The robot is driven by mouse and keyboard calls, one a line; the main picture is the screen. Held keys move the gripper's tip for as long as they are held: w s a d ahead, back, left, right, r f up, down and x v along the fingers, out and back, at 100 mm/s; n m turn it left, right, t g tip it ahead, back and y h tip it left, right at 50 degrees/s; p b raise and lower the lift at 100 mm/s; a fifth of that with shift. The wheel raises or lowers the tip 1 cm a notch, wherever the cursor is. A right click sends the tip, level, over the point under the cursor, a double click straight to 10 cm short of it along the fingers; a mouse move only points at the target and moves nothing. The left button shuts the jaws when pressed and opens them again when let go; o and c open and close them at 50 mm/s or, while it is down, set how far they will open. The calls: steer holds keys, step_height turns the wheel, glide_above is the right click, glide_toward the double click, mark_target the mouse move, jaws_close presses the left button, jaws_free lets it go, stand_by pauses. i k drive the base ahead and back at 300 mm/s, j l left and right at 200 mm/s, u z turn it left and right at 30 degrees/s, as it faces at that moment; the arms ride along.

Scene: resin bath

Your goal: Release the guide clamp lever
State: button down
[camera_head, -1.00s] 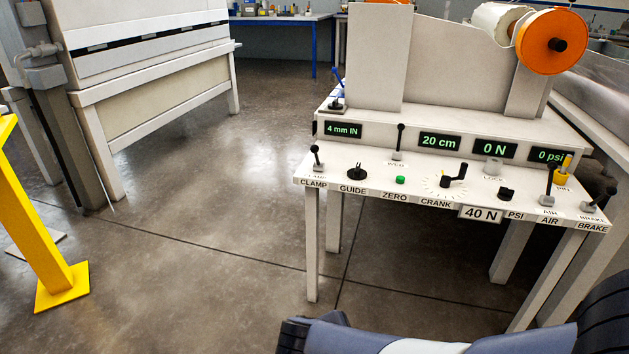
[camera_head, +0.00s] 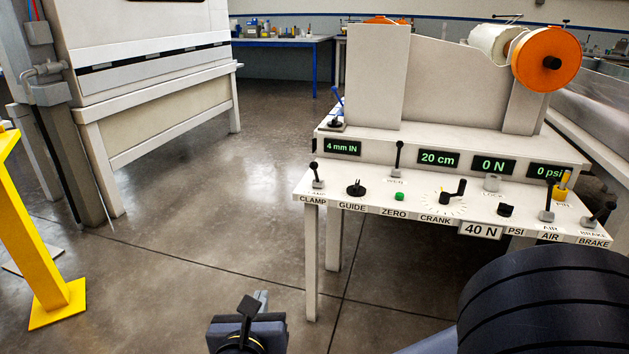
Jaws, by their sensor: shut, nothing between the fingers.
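The lever above the CLAMP label (camera_head: 316,174) has a black ball knob and a pale base. It stands near upright at the front left corner of the white control table. The black GUIDE knob (camera_head: 356,188) is just right of it. A blue-handled lever (camera_head: 337,108) stands on the raised ledge behind, at its left end. My gripper (camera_head: 250,305) is at the bottom of the picture, left of the table and nearer to me. It is shut and empty, apart from every lever. Its far side is hidden.
The control table's front edge (camera_head: 400,213) carries more controls: a green ZERO button (camera_head: 399,196), a CRANK handle (camera_head: 453,193), and AIR and BRAKE levers at right. Displays read 4 mm IN, 20 cm, 0 N, 0 psi. Open floor (camera_head: 200,250) lies left; a yellow post (camera_head: 42,235) stands far left.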

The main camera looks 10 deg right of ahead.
mark_target(313, 165)
steer(key=i+l+z, duration=0.1)
steer(key=i, duration=0.4)
steer(key=i+l+z, duration=0.1)
steer(key=i+l, duration=0.15)
steer(key=i, duration=0.25)
